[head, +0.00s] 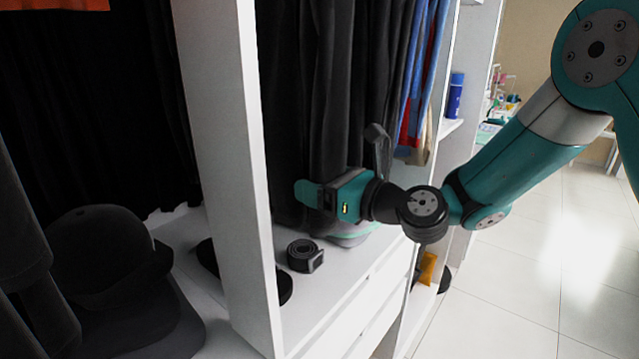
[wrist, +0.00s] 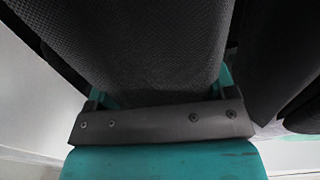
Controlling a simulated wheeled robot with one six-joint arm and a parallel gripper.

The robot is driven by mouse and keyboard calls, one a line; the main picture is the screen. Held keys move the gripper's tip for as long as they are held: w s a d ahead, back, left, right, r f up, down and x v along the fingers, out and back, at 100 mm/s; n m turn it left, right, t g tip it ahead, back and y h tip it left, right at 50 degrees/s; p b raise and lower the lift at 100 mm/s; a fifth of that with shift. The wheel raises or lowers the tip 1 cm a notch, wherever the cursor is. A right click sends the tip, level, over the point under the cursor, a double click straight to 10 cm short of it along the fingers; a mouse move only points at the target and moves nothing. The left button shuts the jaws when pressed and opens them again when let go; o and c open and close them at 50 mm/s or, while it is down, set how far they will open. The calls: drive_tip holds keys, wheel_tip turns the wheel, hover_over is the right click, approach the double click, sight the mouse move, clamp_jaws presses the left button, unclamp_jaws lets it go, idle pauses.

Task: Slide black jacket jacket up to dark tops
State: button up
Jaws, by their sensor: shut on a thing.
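Several black and dark garments (head: 342,75) hang side by side in the right-hand wardrobe section in the head view. My gripper (head: 308,193) is at the lower part of these hanging garments. In the wrist view, my gripper (wrist: 160,95) is shut on a dark, textured garment, the black jacket (wrist: 140,45), with teal fingers on either side of it. More dark cloth (wrist: 275,60) hangs just right of the held piece. The jacket's top and hanger are out of view, and I cannot tell its outline from its neighbours in the head view.
A white upright panel (head: 222,130) stands left of my gripper. A rolled belt (head: 304,255) lies on the white shelf (head: 330,290) below. Blue and red garments (head: 420,75) hang to the right. A black cap (head: 105,255) sits in the left section.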

drive_tip(key=shift+w+d, duration=0.45)
drive_tip(key=shift+w, duration=0.1)
drive_tip(key=o, duration=1.4)
drive_tip(key=b+v, duration=0.7)
drive_tip(key=v, duration=1)
drive_tip(key=shift+d, duration=0.2)
drive_tip(key=shift+s+a, duration=0.1)
drive_tip(key=shift+s, duration=0.05)
